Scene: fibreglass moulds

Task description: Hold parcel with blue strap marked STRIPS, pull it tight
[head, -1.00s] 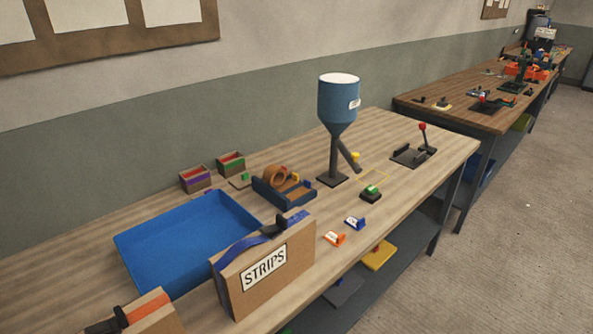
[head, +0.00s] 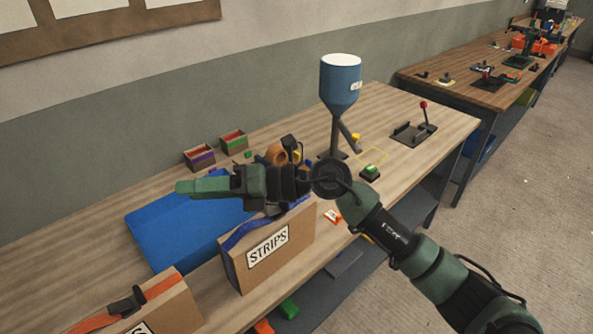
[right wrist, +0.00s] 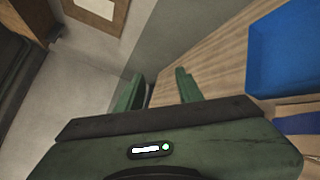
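The cardboard parcel marked STRIPS (head: 268,247) stands upright on the near edge of the bench in the head view. Its blue strap (head: 243,231) runs over the top, and my right arm partly hides the strap's far end and dark buckle. My right gripper (head: 184,187) is above and behind the parcel, over the blue tray, pointing left and touching neither. In the right wrist view its two fingers (right wrist: 158,88) are apart with nothing between them. A piece of the blue strap (right wrist: 298,124) shows at that view's right edge. My left gripper is not in view.
The blue tray (head: 158,246) lies behind the parcel. Another parcel with an orange strap (head: 160,312) stands at front left. A blue hopper (head: 340,85), a green button (head: 371,172) and small bins (head: 200,158) stand farther back. The bench's left part is clear.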

